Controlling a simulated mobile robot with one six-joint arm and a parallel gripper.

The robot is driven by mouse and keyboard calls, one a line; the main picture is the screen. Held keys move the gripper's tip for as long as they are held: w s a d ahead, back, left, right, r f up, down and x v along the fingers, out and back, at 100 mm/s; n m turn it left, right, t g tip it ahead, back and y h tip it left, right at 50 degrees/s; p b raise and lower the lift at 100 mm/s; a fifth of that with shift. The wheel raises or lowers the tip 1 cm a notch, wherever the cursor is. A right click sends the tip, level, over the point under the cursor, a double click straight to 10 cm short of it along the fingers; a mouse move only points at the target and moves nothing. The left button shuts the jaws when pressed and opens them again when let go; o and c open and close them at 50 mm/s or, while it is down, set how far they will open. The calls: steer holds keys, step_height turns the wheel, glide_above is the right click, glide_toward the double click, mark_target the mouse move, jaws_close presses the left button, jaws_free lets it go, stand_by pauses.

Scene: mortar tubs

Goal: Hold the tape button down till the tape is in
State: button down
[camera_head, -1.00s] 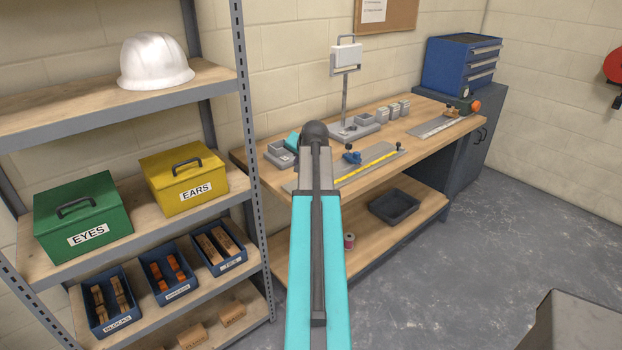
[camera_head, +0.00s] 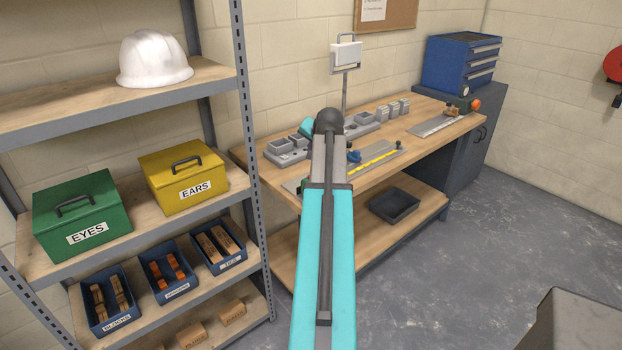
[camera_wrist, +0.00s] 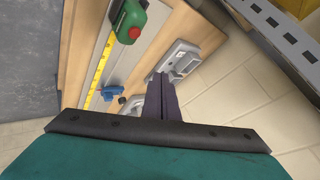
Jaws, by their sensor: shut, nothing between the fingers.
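The tape measure (camera_wrist: 130,22) is a green case with a red button (camera_wrist: 135,33) on top, at the top of the wrist view. Its yellow tape (camera_wrist: 98,76) is drawn out along a grey board, with a blue piece (camera_wrist: 112,95) beside its far part. In the head view the yellow tape (camera_head: 375,160) shows on the bench, and the case is mostly hidden by my arm. My gripper (camera_wrist: 160,80) is shut and empty, off to the side of the case and apart from the button. My arm hides its fingers in the head view.
A grey tray fixture (camera_wrist: 180,60) lies near my fingertips in the wrist view. On the bench (camera_head: 415,124) stand grey blocks (camera_head: 393,109) and a post with a white box (camera_head: 346,55). A second grey board (camera_head: 436,125) lies at right. Shelving stands left.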

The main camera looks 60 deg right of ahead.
steer(key=shift+f+b, duration=2)
steer(key=shift+f, duration=1.9)
steer(key=shift+a+f+b, duration=0.1)
steer(key=shift+f+b, duration=0.2)
steer(key=shift+f, duration=0.55)
stand_by(0.8)
steer(key=shift+r, duration=0.15)
steer(key=shift+r+p, duration=0.5)
steer(key=shift+r, duration=0.2)
steer(key=shift+r+p, duration=1.45)
steer(key=shift+r, duration=1.05)
